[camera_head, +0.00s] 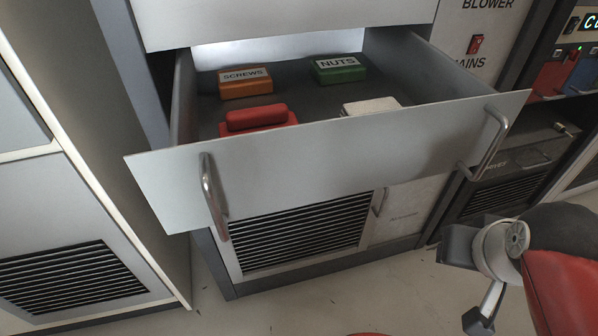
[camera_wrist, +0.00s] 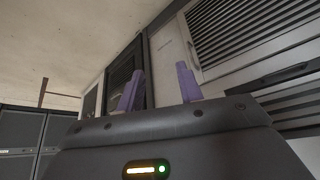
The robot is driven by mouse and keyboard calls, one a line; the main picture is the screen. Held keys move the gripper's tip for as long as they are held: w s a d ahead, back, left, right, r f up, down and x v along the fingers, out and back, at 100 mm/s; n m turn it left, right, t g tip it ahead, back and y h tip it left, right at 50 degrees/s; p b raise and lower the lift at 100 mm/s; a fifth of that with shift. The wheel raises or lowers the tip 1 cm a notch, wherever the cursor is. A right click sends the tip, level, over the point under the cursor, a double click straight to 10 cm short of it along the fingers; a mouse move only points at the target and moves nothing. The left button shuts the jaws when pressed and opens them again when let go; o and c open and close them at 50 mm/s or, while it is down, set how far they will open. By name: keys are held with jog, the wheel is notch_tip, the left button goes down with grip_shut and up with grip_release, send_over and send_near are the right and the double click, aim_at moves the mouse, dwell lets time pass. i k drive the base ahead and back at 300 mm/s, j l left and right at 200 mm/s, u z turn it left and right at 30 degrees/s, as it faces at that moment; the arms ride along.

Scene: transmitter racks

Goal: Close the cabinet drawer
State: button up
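The cabinet drawer (camera_head: 330,154) stands pulled out in the head view, with a pale grey front panel. It has a curved metal handle (camera_head: 213,196) at its left and another handle (camera_head: 490,143) at its right. Inside lie an orange SCREWS box (camera_head: 246,88), a green NUTS box (camera_head: 340,73), a red box (camera_head: 257,118) and a white item (camera_head: 370,106) partly hidden by the panel. My gripper (camera_wrist: 160,76) shows two purple fingers held apart with nothing between them. It is apart from the drawer. My arm is at the lower right of the head view.
Below the drawer are a black vent grille (camera_head: 300,236) and a small door with a handle (camera_head: 381,202). A grey cabinet (camera_head: 75,190) stands at the left. A rack with blue and red units (camera_head: 551,77) is at the right. The floor (camera_head: 330,295) in front looks mostly clear.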

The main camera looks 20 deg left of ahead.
aim_at(450, 118)
jog(key=u, duration=1.1)
jog(key=k+l, duration=0.3)
